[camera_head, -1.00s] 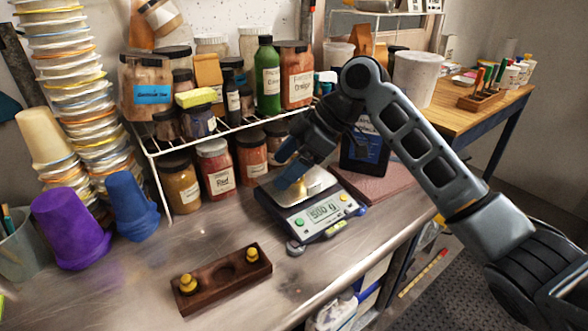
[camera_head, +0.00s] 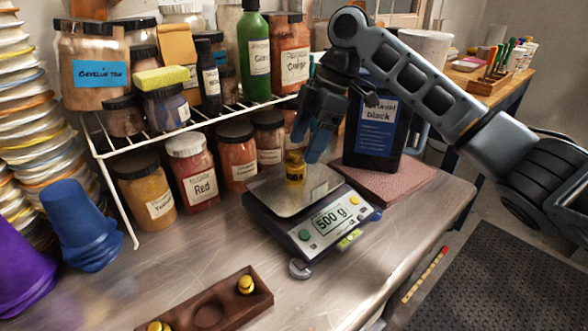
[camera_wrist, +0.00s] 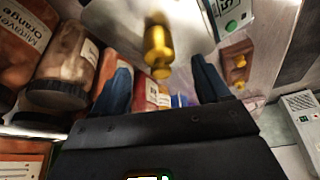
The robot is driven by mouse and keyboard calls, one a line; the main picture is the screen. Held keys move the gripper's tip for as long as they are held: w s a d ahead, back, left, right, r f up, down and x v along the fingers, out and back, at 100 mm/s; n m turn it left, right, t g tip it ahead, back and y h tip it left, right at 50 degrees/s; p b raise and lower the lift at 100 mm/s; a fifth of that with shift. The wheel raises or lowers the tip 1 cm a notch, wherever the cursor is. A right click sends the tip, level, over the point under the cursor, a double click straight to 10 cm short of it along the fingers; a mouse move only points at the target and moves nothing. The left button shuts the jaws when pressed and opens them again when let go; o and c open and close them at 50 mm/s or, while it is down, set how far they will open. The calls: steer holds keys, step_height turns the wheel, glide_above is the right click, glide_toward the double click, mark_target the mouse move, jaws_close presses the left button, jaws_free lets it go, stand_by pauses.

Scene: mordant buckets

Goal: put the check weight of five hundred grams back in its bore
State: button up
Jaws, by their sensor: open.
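The brass check weight (camera_head: 295,168) stands upright on the steel pan (camera_head: 312,189) of the scale (camera_head: 318,222), whose display reads 500 g. My gripper (camera_head: 315,138) is open just above and beside the weight. In the wrist view the weight (camera_wrist: 158,45) shows between the two blue fingertips (camera_wrist: 160,80), with a gap on each side. The dark wooden block (camera_head: 235,310) lies at the front of the bench. It holds two smaller brass weights (camera_head: 246,285) near its ends, with an empty round bore (camera_head: 208,316) between them. The block's near edge is cut off.
A wire shelf (camera_head: 190,122) with pigment jars (camera_head: 203,172) stands behind and left of the scale. A dark container with a blue label (camera_head: 376,125) stands close behind it, on a reddish slab (camera_head: 395,180). Bare bench lies between scale and block.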

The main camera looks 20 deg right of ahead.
mark_target(299, 151)
steer(key=x, duration=0.5)
steer(key=shift+a+r+p, duration=0.15)
steer(key=shift+p, duration=0.2)
steer(key=shift+c, duration=0.2)
jaws_close()
